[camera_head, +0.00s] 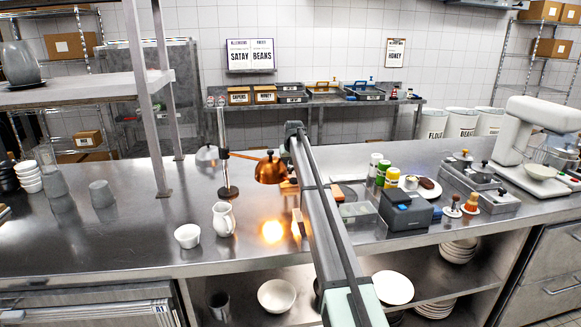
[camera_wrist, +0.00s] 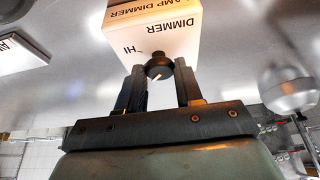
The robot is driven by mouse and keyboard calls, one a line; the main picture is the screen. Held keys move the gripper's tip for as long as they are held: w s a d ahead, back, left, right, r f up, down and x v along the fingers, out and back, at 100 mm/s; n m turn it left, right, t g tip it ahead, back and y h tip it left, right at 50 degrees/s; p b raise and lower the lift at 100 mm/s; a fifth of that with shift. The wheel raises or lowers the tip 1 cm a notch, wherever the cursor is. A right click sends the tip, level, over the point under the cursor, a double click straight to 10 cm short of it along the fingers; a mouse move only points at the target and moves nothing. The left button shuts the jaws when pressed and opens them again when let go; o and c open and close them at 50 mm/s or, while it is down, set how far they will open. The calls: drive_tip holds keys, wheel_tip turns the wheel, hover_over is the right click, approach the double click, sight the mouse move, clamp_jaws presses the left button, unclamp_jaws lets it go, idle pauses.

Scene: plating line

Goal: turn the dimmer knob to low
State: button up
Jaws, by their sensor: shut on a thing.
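The dimmer is a pale box (camera_wrist: 150,30) marked "DIMMER" and "HI", its lettering upside down in the wrist view. Its dark round knob (camera_wrist: 160,66) has a white pointer line that points down and left in that picture, away from the "HI" mark. My gripper (camera_wrist: 160,76) is shut on the knob, one finger on each side. Any low mark is hidden. In the head view my arm covers most of the dimmer and my fingers. The copper heat lamp (camera_head: 270,170) hangs just left of my arm, with a bright orange glow on the counter below it.
A white jug (camera_head: 224,219) and a white cup (camera_head: 187,236) stand left of the glow. A dark grey device (camera_head: 405,212), several jars and a plate are right of my arm. A raised shelf (camera_head: 85,90) is at the left. The counter's front left is clear.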

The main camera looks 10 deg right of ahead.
drive_tip(key=o, duration=1)
drive_tip(key=shift+o, duration=0.2)
drive_tip(key=v, duration=1.3)
drive_tip(key=shift+r, duration=0.35)
drive_tip(key=shift+s, duration=0.1)
